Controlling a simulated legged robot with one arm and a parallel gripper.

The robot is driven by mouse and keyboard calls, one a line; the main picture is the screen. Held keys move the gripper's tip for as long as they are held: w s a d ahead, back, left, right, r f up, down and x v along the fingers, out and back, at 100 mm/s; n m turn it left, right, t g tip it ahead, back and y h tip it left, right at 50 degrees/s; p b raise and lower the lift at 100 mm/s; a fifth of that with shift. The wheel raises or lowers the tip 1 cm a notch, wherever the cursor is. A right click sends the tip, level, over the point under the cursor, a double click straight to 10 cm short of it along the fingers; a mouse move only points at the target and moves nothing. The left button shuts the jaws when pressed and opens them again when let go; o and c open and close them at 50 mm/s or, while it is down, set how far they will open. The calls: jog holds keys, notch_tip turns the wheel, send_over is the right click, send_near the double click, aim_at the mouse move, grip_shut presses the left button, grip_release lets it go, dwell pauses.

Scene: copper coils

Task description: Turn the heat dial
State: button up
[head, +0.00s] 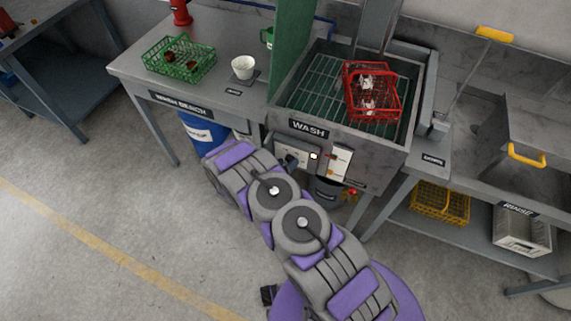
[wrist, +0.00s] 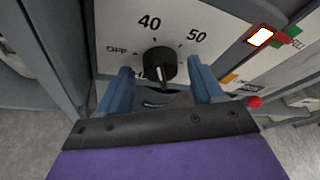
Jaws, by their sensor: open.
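The heat dial (wrist: 159,66) is a round black knob with a white pointer line on a light panel, shown in the wrist view. The panel around it is marked OFF, 40 and 50, and the pointer line points down in that view. My gripper (wrist: 160,84) is open, with one blue finger to the left of the dial and one to the right. Gaps show between the fingers and the knob. In the head view my gripper (head: 287,160) is at the front panel (head: 294,154) of the wash station, and my arm hides part of that area.
A lit indicator (wrist: 261,36) and a red knob (wrist: 254,102) are right of the dial. A red basket (head: 371,92) sits in the wash basin (head: 312,92). A green basket (head: 180,60) and a white cup (head: 243,67) stand on the left bench. Open floor lies left.

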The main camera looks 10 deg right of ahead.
jog(key=shift+c, duration=0.5)
jog(key=c, duration=0.9)
jog(key=shift+c, duration=0.2)
jog(key=shift+w+a+f+n+h+p, duration=0.15)
jog(key=shift+n+h+p, duration=0.35)
jog(key=shift+n, duration=0.6)
jog(key=n+h, duration=0.1)
jog(key=n, duration=0.1)
jog(key=n+h+b, duration=0.1)
jog(key=n, duration=0.2)
jog(key=n+h+b, duration=0.1)
jog(key=n, duration=0.1)
jog(key=shift+a+f+h, duration=0.15)
jog(key=shift+f+h, duration=0.15)
jog(key=shift+n, duration=0.3)
